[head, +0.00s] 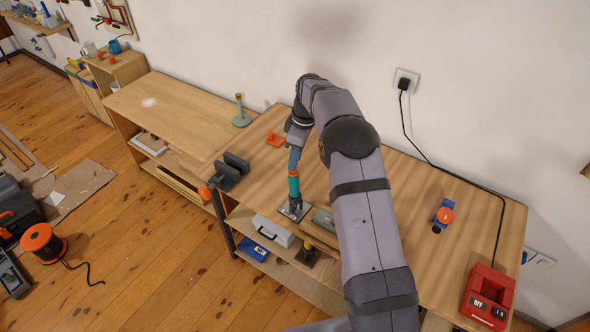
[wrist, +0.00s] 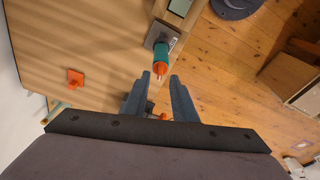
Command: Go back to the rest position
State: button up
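My gripper (head: 296,146) hangs above the wooden workbench (head: 420,190) in the head view, its fingers partly hidden by my arm. In the wrist view the fingers of my gripper (wrist: 160,80) stand apart with a clear gap between them. A teal tool with an orange end (head: 293,186) stands upright on a grey square base, just below the fingertips. The tool (wrist: 161,55) also shows in the wrist view, just beyond the fingertips, and does not appear gripped.
A dark grey double block (head: 231,171) and an orange piece (head: 275,140) lie left of the tool. A blue and orange object (head: 444,214) and a red switch box (head: 488,295) with a cable are at the right. The bench between is mostly clear.

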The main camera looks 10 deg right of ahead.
dwell(0.4)
jog(key=s+f+m+g+h+b, duration=0.1)
jog(key=s+m+b, duration=0.3)
jog(key=s+m, duration=0.8)
jog(key=s, duration=2.3)
jog(key=shift+s+d+f+h+b, duration=0.2)
jog(key=shift+d+f+h+b, duration=0.1)
jog(key=shift+b, duration=0.1)
dwell(0.8)
